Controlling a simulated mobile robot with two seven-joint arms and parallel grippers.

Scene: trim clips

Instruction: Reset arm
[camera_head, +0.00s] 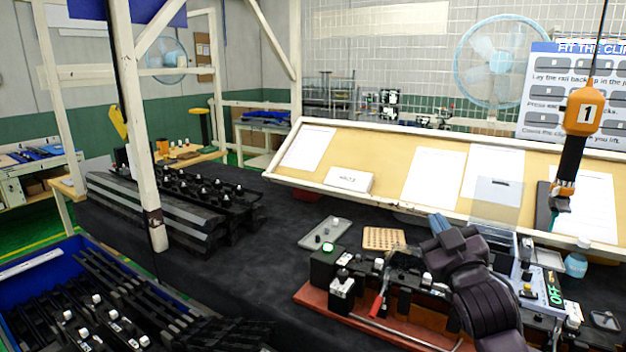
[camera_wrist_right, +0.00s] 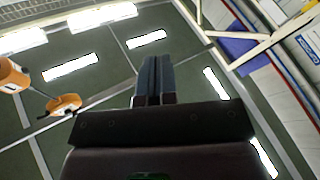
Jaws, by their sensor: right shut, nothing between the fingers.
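My right arm comes up from the lower right of the head view. Its gripper (camera_head: 438,222) is raised above the workbench fixture. In the right wrist view the two fingers (camera_wrist_right: 154,78) are together with nothing between them, and they point up toward the ceiling. My left gripper is not in view.
A red-based fixture (camera_head: 318,298) with a green-lit box stands under and beside my right arm. A grey tray (camera_head: 310,236) and a tan perforated block (camera_head: 384,239) lie behind it. Black rails (camera_head: 195,215) stand left, a blue bin (camera_head: 30,270) lower left. An orange hanging tool (camera_head: 584,108) is at right.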

